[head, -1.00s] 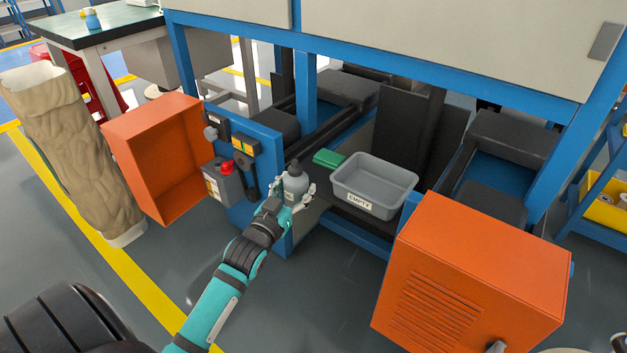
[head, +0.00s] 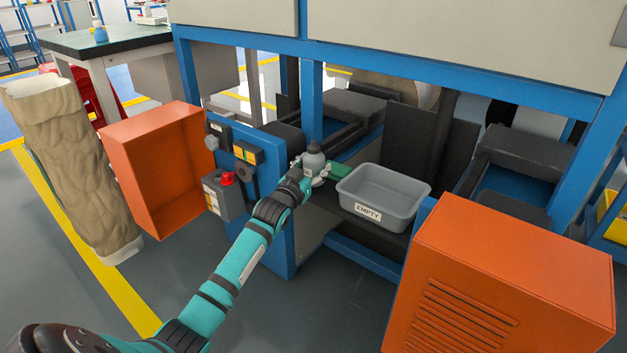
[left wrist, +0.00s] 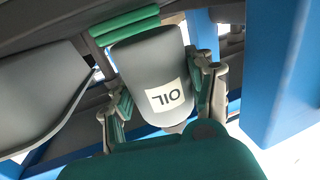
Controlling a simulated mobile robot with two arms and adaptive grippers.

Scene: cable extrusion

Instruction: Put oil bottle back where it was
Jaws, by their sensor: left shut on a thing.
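The grey oil bottle (head: 314,160) is in my left gripper (head: 308,174), at the left end of the dark shelf (head: 345,207) under the machine. In the left wrist view the bottle (left wrist: 147,62) shows its white OIL label, upside down in the picture, between the two fingers of my left gripper (left wrist: 165,105). The gripper is shut on the bottle. I cannot tell whether the bottle's base touches the shelf. My right gripper is not in view.
A grey bin marked EMPTY (head: 383,196) stands on the shelf right of the bottle. A green item (head: 338,172) lies between them; it also shows in the left wrist view (left wrist: 125,26). An open orange box (head: 160,165) is left, an orange cabinet (head: 500,285) right.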

